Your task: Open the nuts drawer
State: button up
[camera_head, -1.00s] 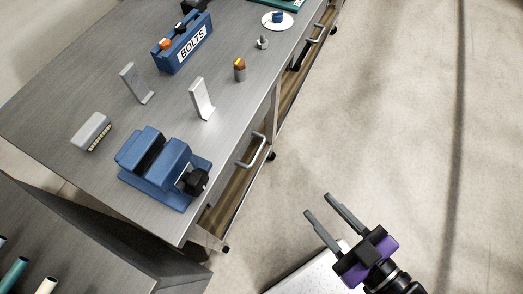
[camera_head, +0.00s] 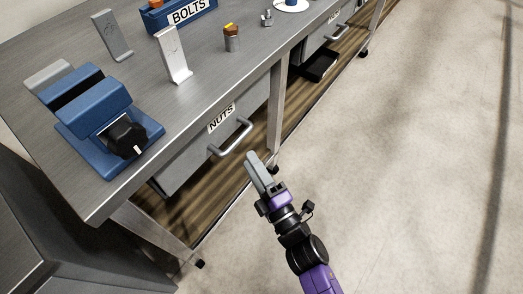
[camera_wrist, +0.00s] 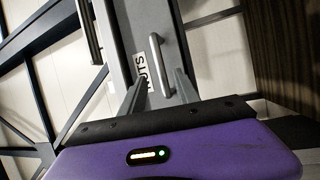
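The nuts drawer (camera_head: 183,162) is a grey front under the steel worktop, with a white NUTS label (camera_head: 221,117) and a pale bar handle (camera_head: 232,139). It looks shut. My gripper (camera_head: 254,160) is just right of and below the handle in the head view, apparently short of it. In the wrist view my gripper's two fingers (camera_wrist: 158,92) are spread apart and empty. There the handle (camera_wrist: 160,65) lies ahead, in line with the gap between them, beside the partly hidden NUTS label (camera_wrist: 140,72).
A blue vise (camera_head: 108,122) sits near the worktop's (camera_head: 215,80) corner, with a metal bracket (camera_head: 173,55) and the blue BOLTS box (camera_head: 186,14) behind. Another drawer handle (camera_head: 337,34) is farther along. A table leg (camera_head: 277,108) stands near my gripper. Floor (camera_head: 410,150) to the right is clear.

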aim_at(238, 138)
jog(key=shift+b+x, duration=0.45)
jog(key=shift+x, duration=3.65)
jog(key=shift+w+d, duration=0.1)
jog(key=shift+d, duration=0.05)
grip_shut()
